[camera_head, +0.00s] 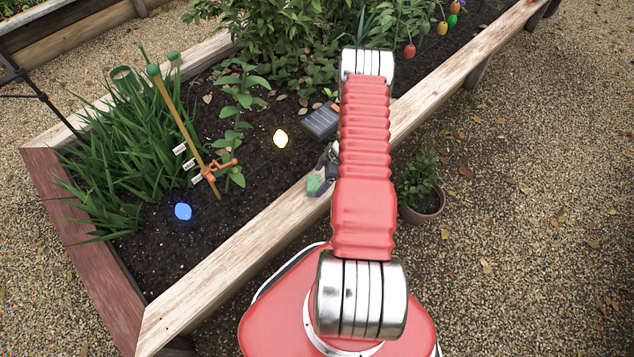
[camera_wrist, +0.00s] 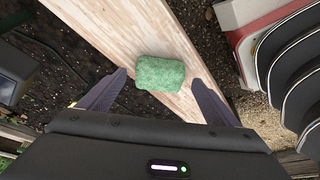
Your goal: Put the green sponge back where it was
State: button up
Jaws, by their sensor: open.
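The green sponge (camera_head: 315,185) lies on the wooden edge board of the raised bed (camera_head: 235,232). In the wrist view the sponge (camera_wrist: 160,74) sits on the pale board (camera_wrist: 128,30), just beyond and between my two fingertips. My gripper (camera_wrist: 158,85) is open, with one dark finger on each side of the board and a gap between each finger and the sponge. In the head view my gripper (camera_head: 329,165) is partly hidden behind my red arm, close to the sponge.
A blue glowing disc (camera_head: 183,211), a yellow light (camera_head: 281,138) and a small solar panel (camera_head: 321,121) lie on the soil. A cane with an orange clip (camera_head: 215,168) stands among leafy plants. A potted plant (camera_head: 421,188) stands on the gravel, right of my arm.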

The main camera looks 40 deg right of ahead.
jog(key=v, duration=0.8)
jog(key=shift+r, duration=0.35)
jog(key=shift+s+d, duration=0.1)
